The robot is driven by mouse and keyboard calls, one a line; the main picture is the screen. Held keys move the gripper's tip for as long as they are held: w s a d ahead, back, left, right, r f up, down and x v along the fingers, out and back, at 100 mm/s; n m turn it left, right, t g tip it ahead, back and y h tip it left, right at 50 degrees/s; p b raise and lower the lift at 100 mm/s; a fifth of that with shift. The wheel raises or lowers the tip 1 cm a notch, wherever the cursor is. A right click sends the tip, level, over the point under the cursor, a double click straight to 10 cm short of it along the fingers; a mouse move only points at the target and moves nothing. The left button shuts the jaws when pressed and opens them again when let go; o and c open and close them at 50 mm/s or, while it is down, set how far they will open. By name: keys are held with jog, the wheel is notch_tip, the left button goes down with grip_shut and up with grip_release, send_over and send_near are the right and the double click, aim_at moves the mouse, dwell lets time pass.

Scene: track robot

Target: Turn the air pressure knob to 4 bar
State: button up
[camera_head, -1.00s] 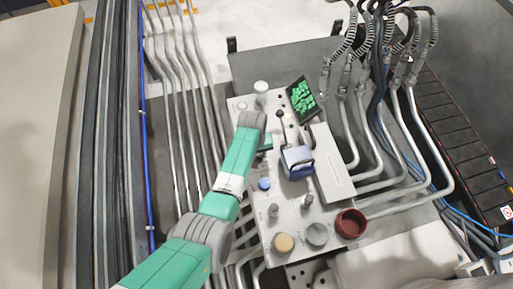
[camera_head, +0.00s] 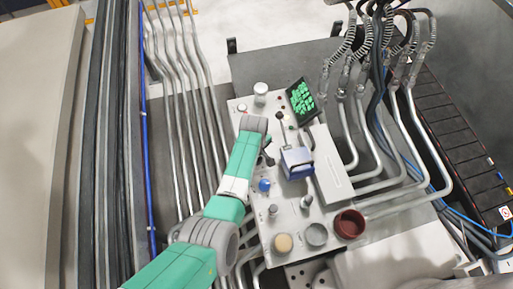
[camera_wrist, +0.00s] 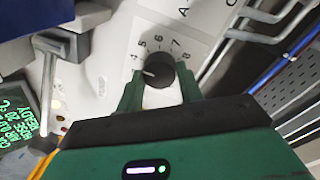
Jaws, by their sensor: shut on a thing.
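The air pressure knob (camera_wrist: 160,70) is black and round with a pale pointer mark. It sits on a light panel with a printed dial; the digits 4 to 8 show around its far side. The pointer mark faces left in the wrist view, close to and slightly below the 4. My gripper (camera_wrist: 160,88) is shut on the knob, with one green finger on each side. In the head view my arm hides the knob, and only a small dark part near my gripper (camera_head: 267,150) shows.
Pipes and cables run along both sides.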

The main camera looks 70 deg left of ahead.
dwell(0.4)
jog(key=o, duration=1)
jog(key=r+p, duration=0.1)
jog(key=r, duration=0.3)
jog(key=r+p, duration=0.1)
jog(key=r, duration=0.3)
jog(key=shift+s+d, duration=0.1)
jog(key=shift+s, duration=0.1)
